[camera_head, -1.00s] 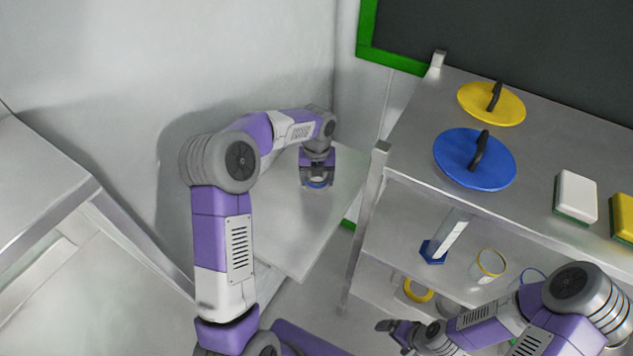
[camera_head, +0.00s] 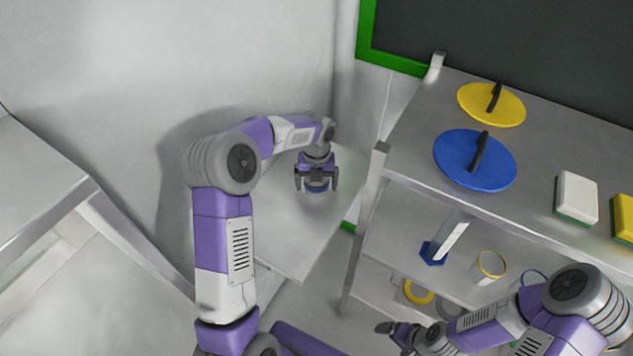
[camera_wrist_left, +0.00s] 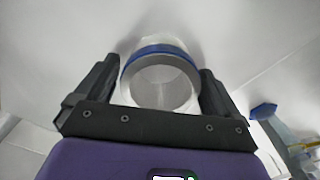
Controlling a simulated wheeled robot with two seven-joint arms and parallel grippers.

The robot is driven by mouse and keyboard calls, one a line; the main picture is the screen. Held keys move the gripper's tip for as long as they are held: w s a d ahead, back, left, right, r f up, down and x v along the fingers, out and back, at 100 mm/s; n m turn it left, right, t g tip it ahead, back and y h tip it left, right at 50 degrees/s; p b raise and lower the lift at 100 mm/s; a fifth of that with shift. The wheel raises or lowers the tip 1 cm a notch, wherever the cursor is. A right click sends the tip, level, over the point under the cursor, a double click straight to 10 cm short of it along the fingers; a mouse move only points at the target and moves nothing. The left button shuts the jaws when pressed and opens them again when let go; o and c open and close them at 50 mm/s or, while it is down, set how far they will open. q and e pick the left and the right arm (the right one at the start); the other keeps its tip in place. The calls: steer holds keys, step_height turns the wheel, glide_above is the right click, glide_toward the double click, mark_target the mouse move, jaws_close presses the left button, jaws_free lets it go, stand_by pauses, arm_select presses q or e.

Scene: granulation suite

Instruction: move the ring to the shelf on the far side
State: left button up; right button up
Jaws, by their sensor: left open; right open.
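A pale ring-shaped piece with a blue band (camera_wrist_left: 160,62) stands on a grey shelf (camera_head: 290,240) by the wall. In the left wrist view, the open fingers of my left gripper (camera_wrist_left: 158,85) are on either side of the ring, with the ring's opening facing the camera. I cannot tell whether a finger touches it. My right gripper (camera_head: 388,328) is at the lower right, in front of the shelving, with nothing visible in it.
A steel rack (camera_head: 420,165) on the right carries a yellow lid (camera_head: 510,108), a blue lid (camera_head: 452,165) and a white block (camera_head: 577,192). Below are a blue-based piece (camera_head: 433,253), a yellow-rimmed cup (camera_head: 490,278) and a yellow ring (camera_head: 418,291). A bench edge (camera_head: 60,215) is at left.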

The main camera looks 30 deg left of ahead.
arm_select(q)
step_height(320, 180, up, 12)
steer(key=p, duration=0.2)
steer(key=shift+r, duration=0.15)
step_height(320, 180, down, 13)
steer(key=shift+r+b, duration=0.1)
steer(key=shift+b, duration=1.05)
step_height(320, 180, up, 3)
steer(key=shift+w+f+p, duration=0.1)
steer(key=shift+p, duration=0.3)
steer(key=shift+r, duration=0.55)
steer(key=shift+f, duration=0.1)
